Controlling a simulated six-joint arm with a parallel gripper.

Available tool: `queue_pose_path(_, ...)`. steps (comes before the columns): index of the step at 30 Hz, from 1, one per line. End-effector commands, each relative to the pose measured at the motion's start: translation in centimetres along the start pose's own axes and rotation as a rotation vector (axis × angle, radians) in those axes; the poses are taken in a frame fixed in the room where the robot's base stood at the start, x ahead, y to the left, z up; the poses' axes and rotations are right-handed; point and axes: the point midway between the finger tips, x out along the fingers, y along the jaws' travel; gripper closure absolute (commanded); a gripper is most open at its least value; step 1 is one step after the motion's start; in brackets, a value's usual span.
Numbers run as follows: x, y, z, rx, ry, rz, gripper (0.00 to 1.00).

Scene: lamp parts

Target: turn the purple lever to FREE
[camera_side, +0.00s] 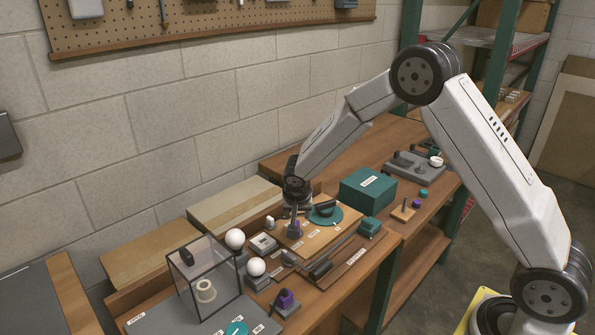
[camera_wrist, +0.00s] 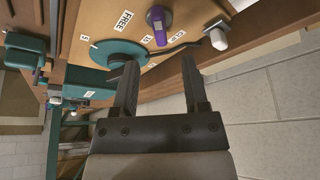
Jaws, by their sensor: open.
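The purple lever (camera_wrist: 161,36) sits on a wooden board (camera_wrist: 195,18) in the wrist view, with a dark grey round part at its upper end. Its purple end points down in that picture. The FREE label (camera_wrist: 123,20) is to its left; other small labels lie near its purple end, too small to read. In the side view the lever (camera_side: 295,229) shows just below my gripper (camera_side: 296,206). My gripper (camera_wrist: 160,75) is open and empty, its fingers apart from the lever. A teal disc (camera_wrist: 100,53) lies partly behind the left finger in the wrist view.
A teal box (camera_side: 367,190) stands to the right of the board. A clear case (camera_side: 204,278) and white balls (camera_side: 235,239) stand at the left. A long dark slide (camera_side: 335,258) lies along the front. Another purple part (camera_side: 286,299) is at the bench's front left.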

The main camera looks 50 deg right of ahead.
Motion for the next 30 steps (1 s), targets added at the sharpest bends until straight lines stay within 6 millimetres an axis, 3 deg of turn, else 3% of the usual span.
queue_pose_path(15, 5.3, 0.0, 0.0, -0.001, -0.002, 0.0, 0.43)
queue_pose_path(30, 6.2, 0.0, 0.0, 0.0, -0.001, -0.002, 0.43)
